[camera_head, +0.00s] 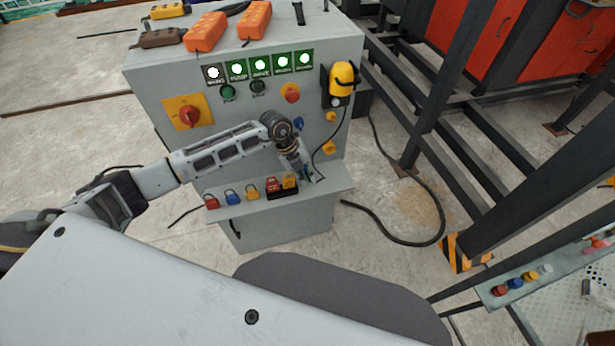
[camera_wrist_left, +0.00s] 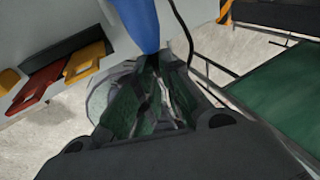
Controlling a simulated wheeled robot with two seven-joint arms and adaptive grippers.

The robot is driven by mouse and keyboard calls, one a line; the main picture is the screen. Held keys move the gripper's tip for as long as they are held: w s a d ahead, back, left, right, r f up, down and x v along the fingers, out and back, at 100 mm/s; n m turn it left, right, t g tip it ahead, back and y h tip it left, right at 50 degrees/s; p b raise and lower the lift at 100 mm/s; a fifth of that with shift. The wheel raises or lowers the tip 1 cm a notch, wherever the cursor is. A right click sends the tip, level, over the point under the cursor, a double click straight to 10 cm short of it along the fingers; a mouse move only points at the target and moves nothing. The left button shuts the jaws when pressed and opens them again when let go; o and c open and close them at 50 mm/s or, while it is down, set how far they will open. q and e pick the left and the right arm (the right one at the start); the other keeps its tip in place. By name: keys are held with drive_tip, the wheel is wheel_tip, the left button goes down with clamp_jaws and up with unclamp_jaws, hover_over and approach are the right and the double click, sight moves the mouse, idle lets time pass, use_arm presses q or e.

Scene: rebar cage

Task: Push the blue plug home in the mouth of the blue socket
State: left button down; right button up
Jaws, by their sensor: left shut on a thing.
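The blue socket (camera_head: 299,123) is a small blue fitting on the front of the grey cabinet, beside my left wrist. Its mouth cannot be made out. My left gripper (camera_head: 305,174) points down in front of the cabinet, near the right end of its shelf and below the socket. In the left wrist view its fingers (camera_wrist_left: 148,88) are closed together at a smooth blue body, the blue plug (camera_wrist_left: 138,24). The plug's top end is cut off by the frame. In the head view the plug is mostly hidden by the gripper. My right gripper is not in view.
The cabinet shelf (camera_head: 325,184) carries several coloured padlocks and tags left of my gripper. A yellow handset (camera_head: 343,78) hangs at the upper right with a black cable running down near my fingers. Dark steel frames (camera_head: 440,90) stand to the right.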

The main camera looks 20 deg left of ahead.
use_arm(q)
drive_tip(key=shift+w+a+b, duration=0.3)
drive_tip(key=shift+w+a, duration=0.3)
drive_tip(key=shift+w, duration=0.25)
idle(0.7)
drive_tip(key=c, duration=1.5)
unclamp_jaws()
drive_tip(key=shift+r, duration=0.1)
drive_tip(key=shift+v, duration=3.65)
drive_tip(key=shift+s, duration=0.2)
